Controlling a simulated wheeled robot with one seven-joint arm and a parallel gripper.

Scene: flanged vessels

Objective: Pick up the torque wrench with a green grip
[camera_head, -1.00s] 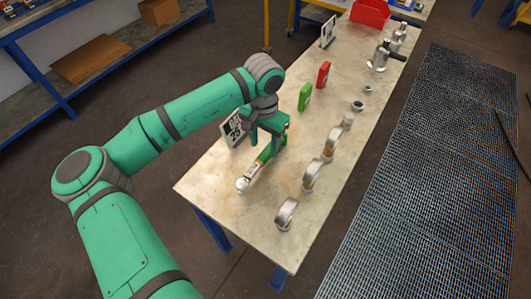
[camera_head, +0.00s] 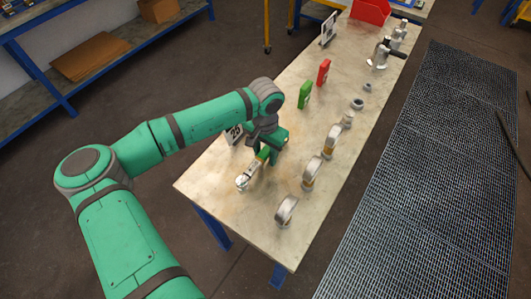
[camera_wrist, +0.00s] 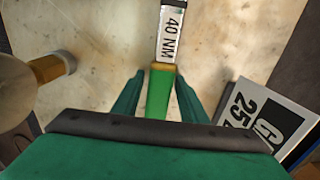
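The torque wrench lies on the table, its silver head (camera_head: 242,183) toward the near end in the head view. Its green grip (camera_head: 263,155) is partly hidden by my gripper (camera_head: 270,153). In the wrist view the green grip (camera_wrist: 160,95) and the silver shaft marked "40 NM" (camera_wrist: 172,33) run up the middle. My gripper (camera_wrist: 160,77) is open, with one finger on each side of the grip. A gap shows between each finger and the grip. The rear of the grip is hidden by my gripper's body.
A card sign (camera_wrist: 262,115) stands close to the right finger in the wrist view. Several metal rings, one of them here (camera_head: 286,211), line the table's (camera_head: 225,200) right side.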

